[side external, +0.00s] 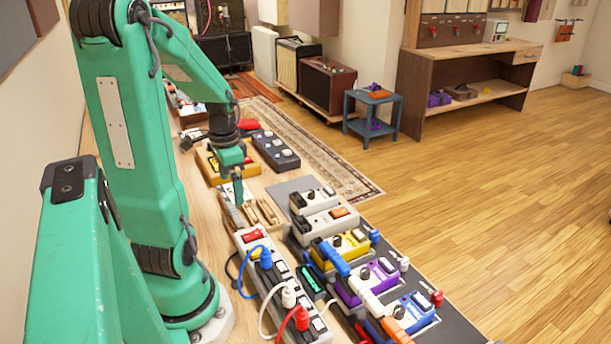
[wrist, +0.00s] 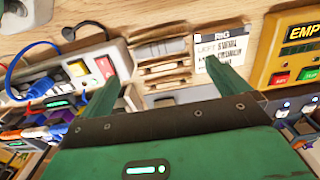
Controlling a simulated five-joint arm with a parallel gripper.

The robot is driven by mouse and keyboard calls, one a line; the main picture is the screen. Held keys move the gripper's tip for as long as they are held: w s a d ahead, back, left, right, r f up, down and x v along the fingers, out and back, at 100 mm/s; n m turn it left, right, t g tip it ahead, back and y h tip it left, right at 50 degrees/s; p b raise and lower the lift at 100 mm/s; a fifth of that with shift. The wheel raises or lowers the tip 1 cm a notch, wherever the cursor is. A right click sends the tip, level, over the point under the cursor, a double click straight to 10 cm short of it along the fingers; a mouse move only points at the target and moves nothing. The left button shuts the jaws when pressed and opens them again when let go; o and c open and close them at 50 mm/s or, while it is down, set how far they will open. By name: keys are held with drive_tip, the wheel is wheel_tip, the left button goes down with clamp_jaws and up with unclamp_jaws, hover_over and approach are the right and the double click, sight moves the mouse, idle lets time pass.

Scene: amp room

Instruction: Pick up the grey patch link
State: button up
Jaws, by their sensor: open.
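The grey patch link (wrist: 160,48) appears to be the grey bar lying in the end slot of a small wooden rack (wrist: 165,68) in the wrist view. In the side view the rack (side external: 268,212) stands on the bench, and the grey bar (side external: 231,212) shows at its left, partly behind my gripper. My gripper (side external: 238,198) points down above the rack. In the wrist view the fingers of my gripper (wrist: 161,73) are spread wide with nothing between them, and the grey bar lies beyond the gap between the tips.
A white power strip (side external: 285,290) with coloured plugs stands close in front of the rack. A yellow box (side external: 212,168) stands behind it. A printed card (wrist: 222,58) lies beside the rack. Several pedals, including a purple one (side external: 372,282), fill the right side.

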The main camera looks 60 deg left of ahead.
sight(234, 211)
drive_tip(key=shift+f, duration=1.35)
drive_tip(key=shift+s+d+f, duration=0.1)
drive_tip(key=shift+f, duration=0.7)
drive_tip(key=shift+s+d+f, duration=0.1)
drive_tip(key=shift+f, duration=0.65)
drive_tip(key=shift+a+f, duration=0.1)
drive_tip(key=shift+f, duration=0.9)
drive_tip(key=c, duration=0.9)
drive_tip(key=shift+r, duration=0.2)
